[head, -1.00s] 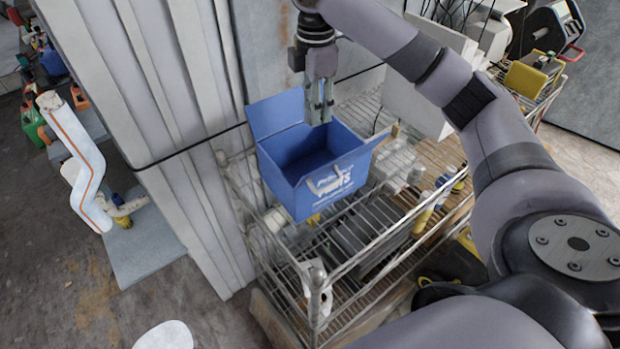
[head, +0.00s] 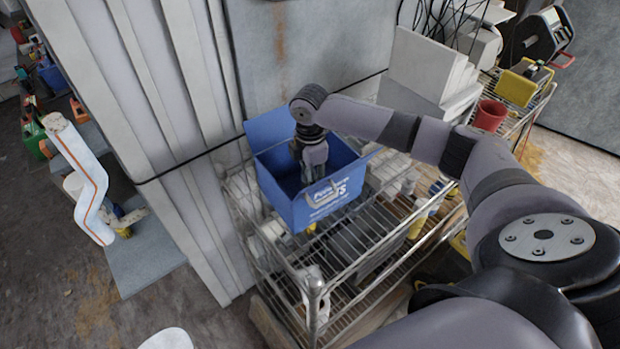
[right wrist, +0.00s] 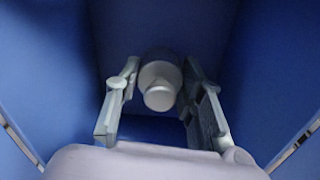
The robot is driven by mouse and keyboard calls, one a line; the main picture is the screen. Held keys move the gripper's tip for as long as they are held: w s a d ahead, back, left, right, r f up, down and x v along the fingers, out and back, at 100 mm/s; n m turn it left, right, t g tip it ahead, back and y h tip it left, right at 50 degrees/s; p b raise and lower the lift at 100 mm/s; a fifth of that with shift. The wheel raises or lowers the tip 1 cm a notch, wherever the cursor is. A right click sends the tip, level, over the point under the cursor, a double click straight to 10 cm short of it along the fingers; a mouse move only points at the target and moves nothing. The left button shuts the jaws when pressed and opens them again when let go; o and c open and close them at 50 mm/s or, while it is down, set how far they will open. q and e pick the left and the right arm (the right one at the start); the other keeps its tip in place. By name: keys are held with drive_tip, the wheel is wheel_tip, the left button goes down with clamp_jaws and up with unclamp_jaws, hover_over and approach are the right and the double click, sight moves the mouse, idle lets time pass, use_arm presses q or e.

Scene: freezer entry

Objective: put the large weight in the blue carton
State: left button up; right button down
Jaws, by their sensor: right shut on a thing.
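The blue carton (head: 305,215) stands open on the wire rack in the head view, with one flap raised at its back left. My right gripper (head: 312,172) reaches down inside it. In the right wrist view the gripper (right wrist: 160,88) is shut on the weight (right wrist: 158,72), a pale grey cylinder with a round knob. The carton's blue walls (right wrist: 45,70) surround both. In the head view the weight is hidden behind the gripper and carton wall. I cannot tell whether it touches the carton floor. My left gripper is not in view.
The wire rack (head: 316,285) holds several boxes and bottles around the carton. Ribbed grey panels (head: 165,90) rise close on the left. White boxes (head: 425,65) and a red cup (head: 489,115) stand at the back right.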

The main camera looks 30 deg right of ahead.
drive_tip(key=shift+w+f, duration=0.1)
drive_tip(key=shift+f, duration=0.75)
drive_tip(key=shift+f, duration=0.1)
drive_tip(key=c, duration=1.1)
unclamp_jaws()
drive_tip(key=shift+o, duration=0.2)
wheel_tip(320, 180, up, 11)
drive_tip(key=b, duration=0.3)
drive_tip(key=shift+r, duration=0.6)
